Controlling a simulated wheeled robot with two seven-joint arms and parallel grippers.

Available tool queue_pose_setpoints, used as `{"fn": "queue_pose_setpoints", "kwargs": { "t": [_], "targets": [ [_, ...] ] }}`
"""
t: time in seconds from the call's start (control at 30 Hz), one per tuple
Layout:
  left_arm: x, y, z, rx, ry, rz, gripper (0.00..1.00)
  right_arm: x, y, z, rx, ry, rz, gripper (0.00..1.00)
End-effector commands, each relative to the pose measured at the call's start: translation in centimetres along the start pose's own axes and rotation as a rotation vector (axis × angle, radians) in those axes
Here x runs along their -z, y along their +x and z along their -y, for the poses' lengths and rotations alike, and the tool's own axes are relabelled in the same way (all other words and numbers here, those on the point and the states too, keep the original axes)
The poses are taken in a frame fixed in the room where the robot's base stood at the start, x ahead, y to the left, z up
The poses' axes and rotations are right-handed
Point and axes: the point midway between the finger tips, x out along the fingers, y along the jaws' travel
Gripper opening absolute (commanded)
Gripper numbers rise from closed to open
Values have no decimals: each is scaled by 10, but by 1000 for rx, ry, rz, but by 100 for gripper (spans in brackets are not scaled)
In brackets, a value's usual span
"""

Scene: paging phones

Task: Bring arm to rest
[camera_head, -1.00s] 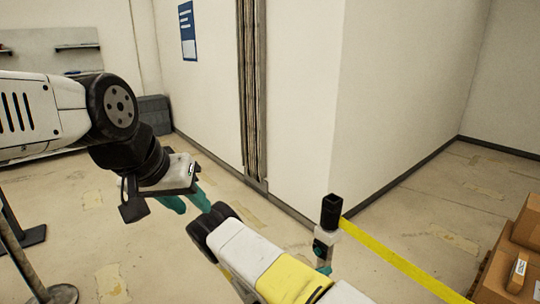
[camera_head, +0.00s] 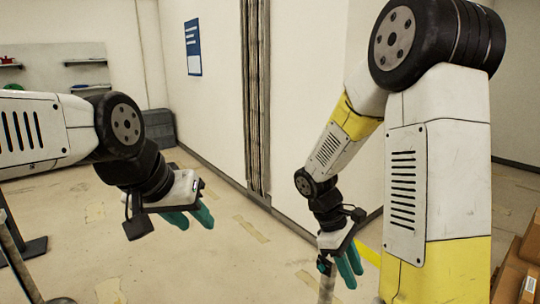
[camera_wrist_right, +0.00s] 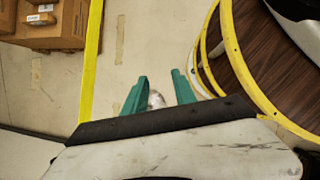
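My left gripper (camera_head: 190,216) hangs at the left in the head view, with its two teal fingers apart and nothing between them. My right gripper (camera_head: 349,266) hangs low at the centre right, below the bent right arm, with its teal fingers pointing down. The right wrist view shows the right fingers (camera_wrist_right: 160,92) apart. No phone is clearly visible.
A yellow strip (camera_wrist_right: 90,65) runs across the right wrist view, beside cardboard boxes (camera_wrist_right: 62,22). A dark wooden surface with a yellow rim (camera_wrist_right: 232,45) is at the right there. In the head view, a wall (camera_head: 215,110) stands ahead and open floor (camera_head: 235,255) lies between the grippers.

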Motion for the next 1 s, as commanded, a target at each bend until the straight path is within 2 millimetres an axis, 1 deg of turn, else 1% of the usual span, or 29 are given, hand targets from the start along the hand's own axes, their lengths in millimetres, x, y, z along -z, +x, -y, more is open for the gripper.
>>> {"fn": "queue_pose_setpoints", "kwargs": {
  "t": [0.03, 0.3, 0.5, 0.6, 0.7, 0.8, 1.0],
  "targets": [
    [0, 0, 0, 0, 0, 0, 36, -6, -14, 4, 6, 71, -75, 33],
    [0, 0, 0, 0, 0, 0, 36, -32, -84, 28, 60, 429, -459, 33],
    [0, 0, 0, 0, 0, 0, 36, -56, -132, 48, 105, 669, -738, 33],
    [0, 0, 0, 0, 0, 0, 36, -66, -151, 57, 126, 763, -856, 33],
    [0, 0, 0, 0, 0, 0, 36, -74, -164, 64, 143, 830, -942, 33],
    [0, 0, 0, 0, 0, 0, 36, -79, -172, 69, 154, 867, -995, 33],
    [0, 0, 0, 0, 0, 0, 36, -81, -176, 71, 161, 886, -1019, 33]
  ]
}}
